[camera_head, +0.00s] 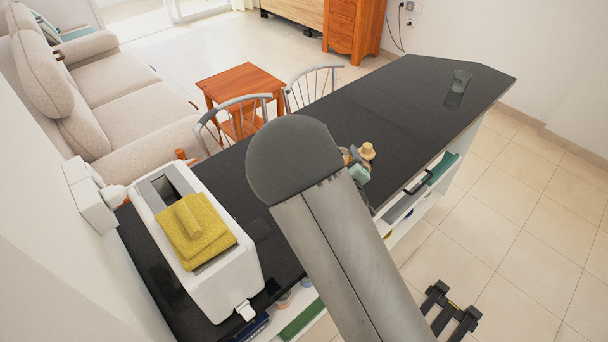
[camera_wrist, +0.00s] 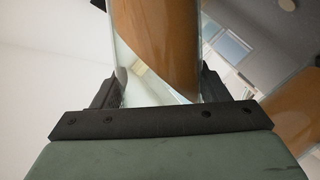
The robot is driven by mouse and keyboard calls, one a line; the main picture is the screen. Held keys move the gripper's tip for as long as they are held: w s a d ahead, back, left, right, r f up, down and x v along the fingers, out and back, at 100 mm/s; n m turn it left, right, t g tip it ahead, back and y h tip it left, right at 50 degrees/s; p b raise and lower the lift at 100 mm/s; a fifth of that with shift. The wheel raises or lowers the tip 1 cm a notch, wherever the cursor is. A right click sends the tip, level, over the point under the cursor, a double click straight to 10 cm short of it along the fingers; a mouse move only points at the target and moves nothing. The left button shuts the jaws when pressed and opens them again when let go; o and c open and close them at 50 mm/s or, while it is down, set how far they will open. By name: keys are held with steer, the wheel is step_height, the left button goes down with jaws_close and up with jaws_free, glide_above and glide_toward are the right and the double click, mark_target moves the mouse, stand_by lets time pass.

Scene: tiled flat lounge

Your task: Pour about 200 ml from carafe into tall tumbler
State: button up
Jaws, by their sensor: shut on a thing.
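My gripper (camera_wrist: 158,85) is shut on the carafe (camera_wrist: 160,35), a clear glass vessel showing orange-brown contents in the wrist view. Its top and base are outside that view. In the head view, my gripper (camera_head: 360,175) shows as a small green part beside my arm, near the counter's right edge. A tan, stopper-like piece (camera_head: 367,150) shows there; my arm hides most of what is around it, so I cannot tell whether it belongs to the carafe. The tall tumbler (camera_head: 461,80) is clear glass and stands on the far right end of the dark counter, apart from my gripper.
The dark counter (camera_head: 400,100) is clear between my gripper and the tumbler. A white toaster-like box (camera_head: 215,290) with yellow cloths (camera_head: 205,235) stands at the near left end. Two metal-backed chairs (camera_head: 312,85) stand along the far side.

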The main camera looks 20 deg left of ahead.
steer(key=shift+a+f+m+g+b, duration=0.1)
steer(key=shift+f+m+g+b, duration=0.2)
steer(key=shift+f+m+b, duration=0.3)
steer(key=m, duration=0.1)
steer(key=m+g+b, duration=0.1)
steer(key=m+y+b, duration=0.1)
steer(key=shift+w+d+r+g, duration=0.15)
steer(key=shift+d+r+g, duration=0.1)
steer(key=shift+r+g, duration=0.05)
steer(key=shift+a+f+m+g+y+b, duration=0.1)
steer(key=shift+f+m+g+y+b, duration=0.2)
steer(key=shift+m+g+y+b, duration=0.65)
